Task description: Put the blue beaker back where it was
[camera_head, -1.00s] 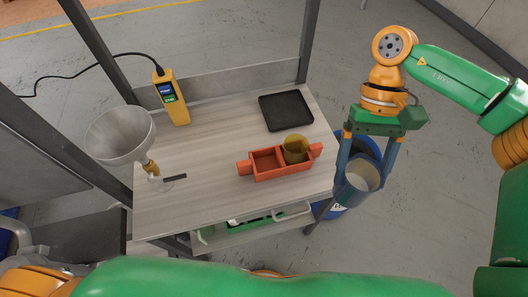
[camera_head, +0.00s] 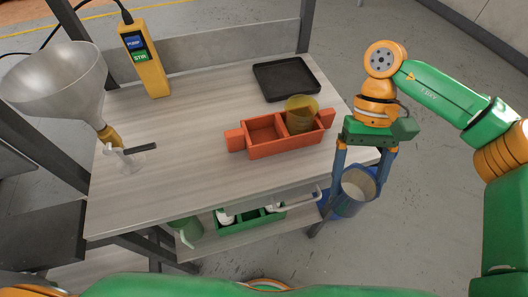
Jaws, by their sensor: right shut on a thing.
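My right gripper (camera_head: 362,180) points down with its fingers shut on the blue beaker (camera_head: 352,205). The beaker is bluish and see-through, with greyish contents, and hangs roughly upright off the table's right edge. An orange two-compartment holder (camera_head: 262,152) stands on the table, left of the gripper. Its left compartment is empty. A yellow see-through beaker (camera_head: 301,113) stands in its right compartment. My left gripper is out of view.
The table (camera_head: 190,160) has free room around the holder. A black tray (camera_head: 286,79) lies at the back, a yellow meter (camera_head: 145,62) at the back left, a metal funnel (camera_head: 55,85) on the left. A green caddy (camera_head: 262,219) is on the lower shelf.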

